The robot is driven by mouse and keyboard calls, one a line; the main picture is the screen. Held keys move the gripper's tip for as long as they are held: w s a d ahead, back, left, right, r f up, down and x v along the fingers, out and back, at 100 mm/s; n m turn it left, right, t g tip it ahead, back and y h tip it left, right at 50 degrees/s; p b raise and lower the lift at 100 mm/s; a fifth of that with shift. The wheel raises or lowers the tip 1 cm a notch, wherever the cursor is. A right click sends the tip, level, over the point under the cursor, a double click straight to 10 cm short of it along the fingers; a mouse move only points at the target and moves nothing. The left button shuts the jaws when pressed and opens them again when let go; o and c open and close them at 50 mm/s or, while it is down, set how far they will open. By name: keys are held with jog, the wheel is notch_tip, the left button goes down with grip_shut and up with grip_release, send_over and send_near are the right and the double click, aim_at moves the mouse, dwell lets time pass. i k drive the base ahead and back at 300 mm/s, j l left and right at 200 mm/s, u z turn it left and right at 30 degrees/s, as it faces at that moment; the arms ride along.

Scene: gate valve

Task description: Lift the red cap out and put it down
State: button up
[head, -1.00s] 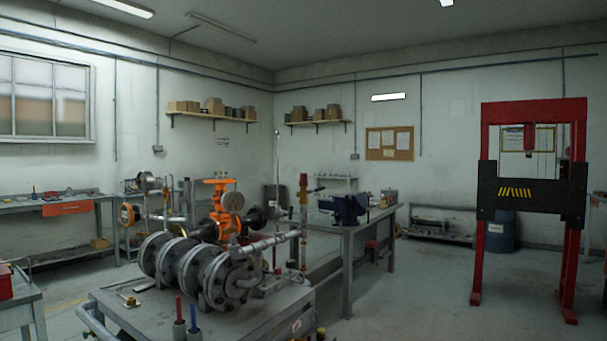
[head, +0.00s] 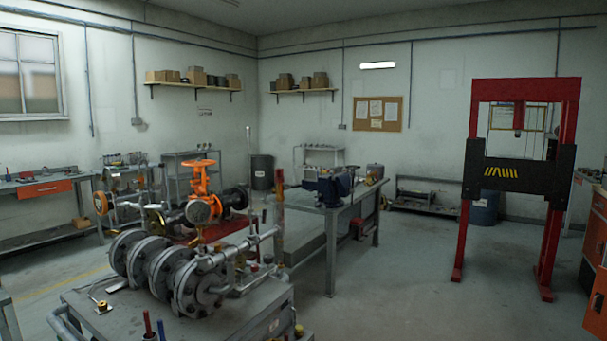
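I cannot make out a red cap for certain. An orange gate valve (head: 201,178) with a handwheel stands on the pipework behind grey flanges (head: 190,283) in the middle left of the head view. An upright red-topped post (head: 279,190) stands right of the valve. My gripper is not in view.
The flanges rest on a grey table (head: 245,316). A workbench with a blue vise (head: 333,188) stands behind it. The floor between bench and press is clear.

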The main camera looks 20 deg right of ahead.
aim_at(279, 178)
jog(key=i+l+z, duration=0.5)
jog(key=i+z, duration=0.3)
jog(key=i+l+z, duration=0.1)
jog(key=i, duration=0.45)
jog(key=i+l+z, duration=0.1)
jog(key=i, duration=0.45)
jog(key=i+l+u, duration=0.1)
jog(key=i+u, duration=0.25)
jog(key=u, duration=0.15)
jog(key=i+l+u, duration=0.2)
jog(key=u, duration=0.25)
jog(key=i+l+u, duration=0.35)
jog(key=u, duration=0.15)
jog(key=i+l+u, duration=0.2)
jog(key=l+u, duration=0.3)
